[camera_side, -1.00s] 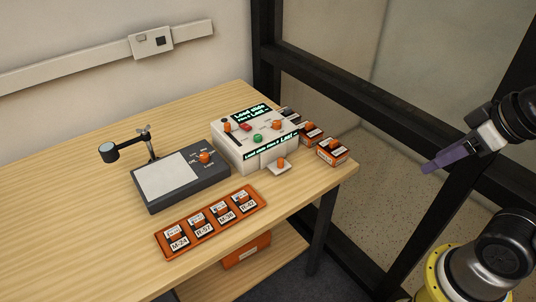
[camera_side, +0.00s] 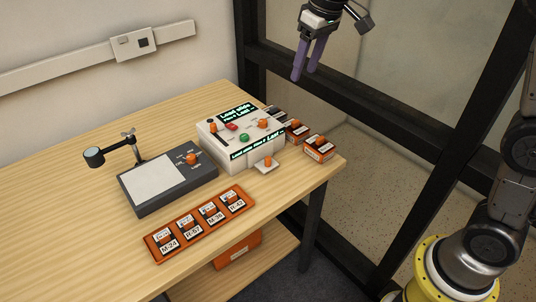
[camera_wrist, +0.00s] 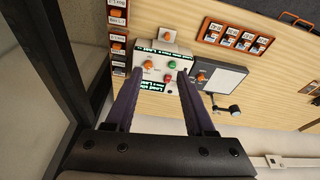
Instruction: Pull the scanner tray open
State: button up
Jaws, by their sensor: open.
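The scanner (camera_side: 222,147) is a white box with lit text displays, orange knobs and red and green buttons, near the table's right end. A small white tray with an orange knob (camera_side: 266,164) shows low at its front; I cannot tell how far it is out. In the wrist view the scanner (camera_wrist: 153,75) lies ahead of the fingers, and the knobbed tray piece (camera_wrist: 167,36) is at its far side. My gripper (camera_side: 304,75) is open and empty, pointing down, high above and beyond the scanner. Its purple fingers (camera_wrist: 158,74) are apart in the wrist view.
A dark light pad (camera_side: 168,181) and a magnifier on an arm (camera_side: 95,157) stand left of the scanner. An orange rack of labelled slides (camera_side: 200,225) lies in front. Orange boxes (camera_side: 319,149) sit right of the scanner. A dark frame (camera_side: 345,95) stands behind.

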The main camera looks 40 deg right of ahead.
jog(key=w+a+f+g, duration=0.2)
jog(key=w+f, duration=0.6)
jog(key=f, duration=0.1)
jog(key=g, duration=0.1)
send_over(268, 158)
notch_tip(268, 158, down, 8)
jog(key=shift+n, duration=0.3)
notch_tip(268, 158, down, 13)
jog(key=shift+r, duration=0.1)
jog(key=shift+w, duration=0.1)
grip_shut()
jog(key=shift+r, duration=0.1)
dwell(0.5)
